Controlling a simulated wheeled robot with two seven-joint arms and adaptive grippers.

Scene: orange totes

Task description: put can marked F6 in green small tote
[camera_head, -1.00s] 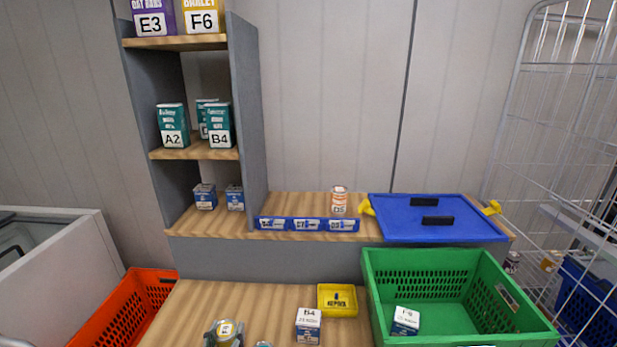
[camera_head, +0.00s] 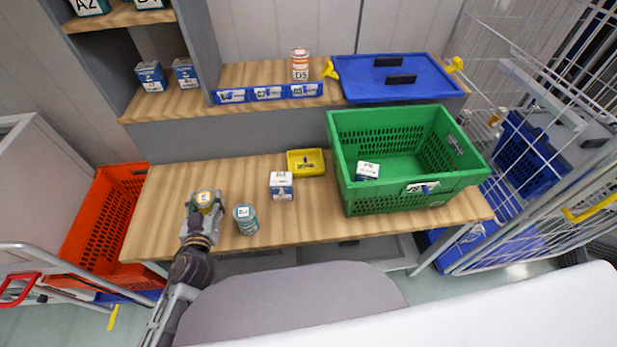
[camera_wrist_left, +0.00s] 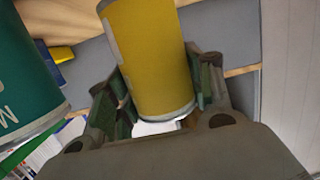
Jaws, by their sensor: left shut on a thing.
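My left gripper (camera_head: 204,212) is at the left part of the wooden bench, shut on a yellow can (camera_head: 204,198). In the left wrist view the yellow can (camera_wrist_left: 150,60) stands between both fingers; its marking cannot be read. The green tote (camera_head: 405,200) sits at the bench's right, with a small white-and-blue box (camera_head: 367,171) inside. A teal can (camera_head: 245,219) stands just right of my left gripper; it also shows in the left wrist view (camera_wrist_left: 25,85). My right gripper is not in view.
A white-and-blue box (camera_head: 281,186) and a yellow bin (camera_head: 306,163) stand between the can and the tote. An orange tote (camera_head: 100,215) is at left.

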